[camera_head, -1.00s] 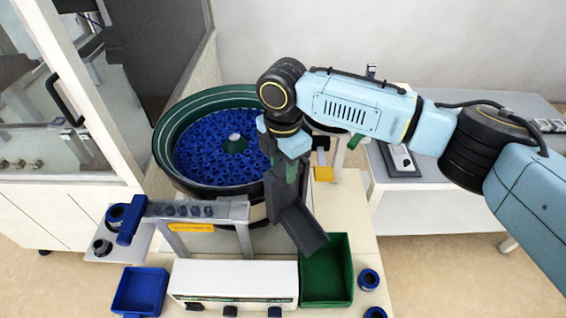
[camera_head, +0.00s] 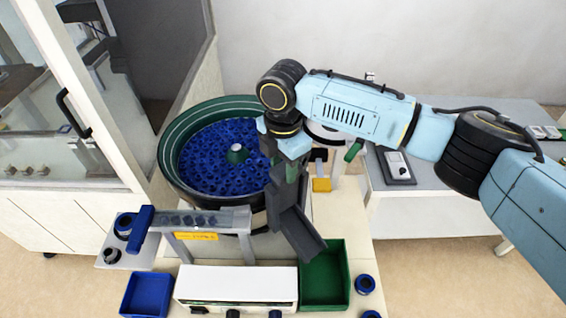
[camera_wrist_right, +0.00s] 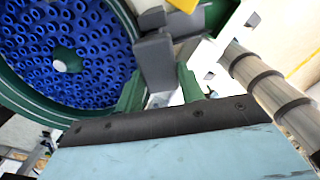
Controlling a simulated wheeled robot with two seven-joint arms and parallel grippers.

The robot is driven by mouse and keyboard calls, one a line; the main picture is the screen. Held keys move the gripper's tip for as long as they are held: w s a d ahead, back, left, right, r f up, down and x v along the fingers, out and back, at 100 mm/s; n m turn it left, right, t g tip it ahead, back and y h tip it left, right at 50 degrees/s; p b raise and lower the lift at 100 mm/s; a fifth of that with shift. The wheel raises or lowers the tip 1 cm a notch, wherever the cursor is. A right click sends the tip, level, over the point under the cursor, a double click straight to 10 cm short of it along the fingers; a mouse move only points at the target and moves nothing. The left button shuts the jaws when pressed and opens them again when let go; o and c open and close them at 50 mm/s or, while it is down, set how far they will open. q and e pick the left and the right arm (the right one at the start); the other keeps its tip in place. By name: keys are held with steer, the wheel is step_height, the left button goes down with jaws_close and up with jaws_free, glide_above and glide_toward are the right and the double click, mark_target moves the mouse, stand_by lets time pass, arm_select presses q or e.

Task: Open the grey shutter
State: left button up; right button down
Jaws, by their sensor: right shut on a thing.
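My right gripper (camera_head: 289,175) points down at the right rim of the bowl feeder (camera_head: 177,187). In the wrist view its two green fingers (camera_wrist_right: 158,92) are shut on a grey upright piece, which looks like the grey shutter (camera_wrist_right: 155,60). In the head view the gripper and wrist mostly hide the shutter. Just below the gripper, a dark grey chute (camera_head: 299,236) slopes down to the right towards a green bin (camera_head: 325,272). The bowl holds many blue rings (camera_head: 215,150). My left gripper is not in view.
A white control box (camera_head: 235,283) and a blue bin (camera_head: 147,293) stand in front of the bowl. A grey rail (camera_head: 205,218) runs left from it. A glass-doored cabinet (camera_head: 75,110) stands at the left, and a side table (camera_head: 425,215) stands behind my right arm.

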steer(key=shift+f, duration=0.1)
steer(key=c, duration=0.9)
jaws_free()
step_height(320, 180, up, 14)
steer(key=shift+f, duration=0.25)
